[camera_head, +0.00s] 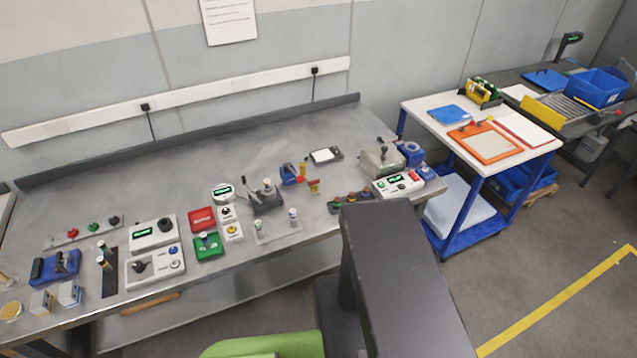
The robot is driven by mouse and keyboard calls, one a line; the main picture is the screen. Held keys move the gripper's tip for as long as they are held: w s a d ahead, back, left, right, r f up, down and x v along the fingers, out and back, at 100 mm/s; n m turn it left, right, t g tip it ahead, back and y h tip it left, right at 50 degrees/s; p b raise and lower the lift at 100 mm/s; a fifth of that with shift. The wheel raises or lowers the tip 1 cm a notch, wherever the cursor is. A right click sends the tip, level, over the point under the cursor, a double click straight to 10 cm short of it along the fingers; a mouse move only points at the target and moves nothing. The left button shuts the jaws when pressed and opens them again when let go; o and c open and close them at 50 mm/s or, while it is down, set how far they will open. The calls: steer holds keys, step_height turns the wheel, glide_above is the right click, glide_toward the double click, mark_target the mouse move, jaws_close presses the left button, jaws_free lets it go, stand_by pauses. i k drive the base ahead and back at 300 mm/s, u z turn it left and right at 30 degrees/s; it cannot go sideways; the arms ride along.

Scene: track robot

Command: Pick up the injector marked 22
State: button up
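No marking 22 can be read at this size, so I cannot tell which thing is the injector. Small upright metal cylinders stand on the grey workbench (160,192). Two are on a light plate near the front middle: a left cylinder (259,229) and a right cylinder (293,217). Other short cylinders (104,263) stand on a dark strip at the left. My gripper is not in view. A dark grey part of my own body covers the bench's front right corner area.
Control boxes (152,233), red and green blocks, and a blue fixture (54,267) crowd the bench front. A grey press-like device (382,161) stands at the right. The bench's back half is mostly clear. A white-topped blue cart (425,110) stands right of the bench.

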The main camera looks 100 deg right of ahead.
mark_target(267, 182)
steer(key=k, duration=0.8)
steer(key=z, duration=0.75)
steer(key=i, duration=1)
